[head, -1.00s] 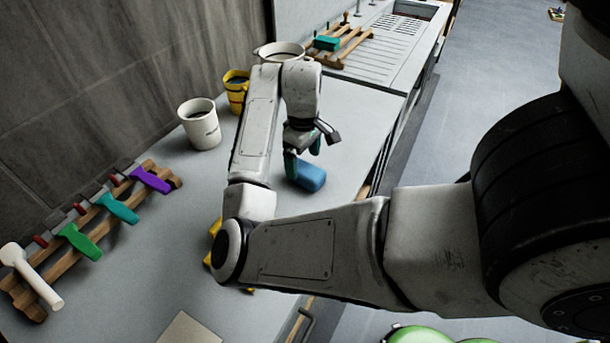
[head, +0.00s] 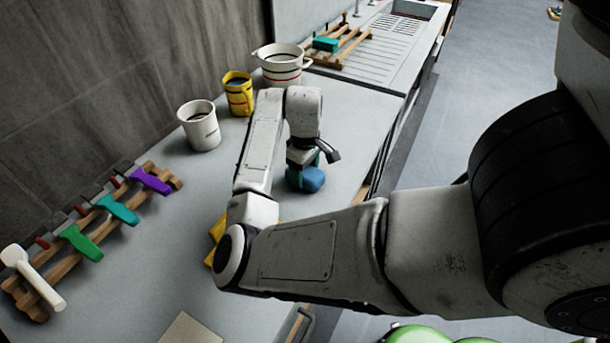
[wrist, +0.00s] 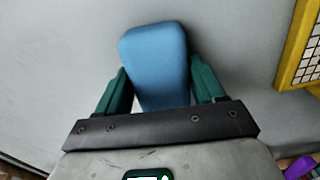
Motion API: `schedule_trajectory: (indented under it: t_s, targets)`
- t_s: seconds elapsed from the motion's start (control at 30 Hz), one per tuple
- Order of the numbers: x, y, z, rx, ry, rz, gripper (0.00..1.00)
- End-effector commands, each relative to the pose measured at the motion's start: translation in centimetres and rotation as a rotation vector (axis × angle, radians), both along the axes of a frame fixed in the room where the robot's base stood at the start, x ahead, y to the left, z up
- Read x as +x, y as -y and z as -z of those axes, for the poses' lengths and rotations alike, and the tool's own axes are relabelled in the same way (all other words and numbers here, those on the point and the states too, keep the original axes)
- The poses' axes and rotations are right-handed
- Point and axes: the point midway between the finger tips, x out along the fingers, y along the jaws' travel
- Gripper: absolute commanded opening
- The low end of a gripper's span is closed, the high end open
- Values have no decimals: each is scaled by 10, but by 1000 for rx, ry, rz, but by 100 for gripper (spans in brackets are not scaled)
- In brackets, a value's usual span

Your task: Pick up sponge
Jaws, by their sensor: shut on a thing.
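The blue sponge (head: 308,180) is on the grey counter, below my gripper (head: 304,172). In the wrist view the blue sponge (wrist: 156,58) sits between the two teal fingers of my gripper (wrist: 158,88). The fingers are shut on its two long sides, and its far end sticks out beyond them. The near end is hidden by the gripper body. I cannot tell whether the sponge is clear of the counter.
A white mug (head: 200,126), a yellow mug (head: 238,94) and a white pot (head: 282,66) stand behind. A wooden rack with coloured-handled tools (head: 118,208) lies at the left. A yellow object (head: 217,236) is partly hidden by my arm. The sink (head: 400,30) is at the back.

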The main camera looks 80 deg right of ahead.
Motion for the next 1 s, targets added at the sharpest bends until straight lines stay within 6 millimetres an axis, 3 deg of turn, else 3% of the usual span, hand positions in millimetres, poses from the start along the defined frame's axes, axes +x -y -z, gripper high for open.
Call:
schedule_trajectory:
  t_s: [0.27, 0.67, 0.87, 1.0]
  targets:
    - [0, 0, 0, 0, 0, 0, 39]
    - [0, 1, -7, -3, 1, 1, 39]
    - [0, 1, -30, -4, 2, 1, 39]
    - [-15, -8, -52, -6, 1, 3, 39]
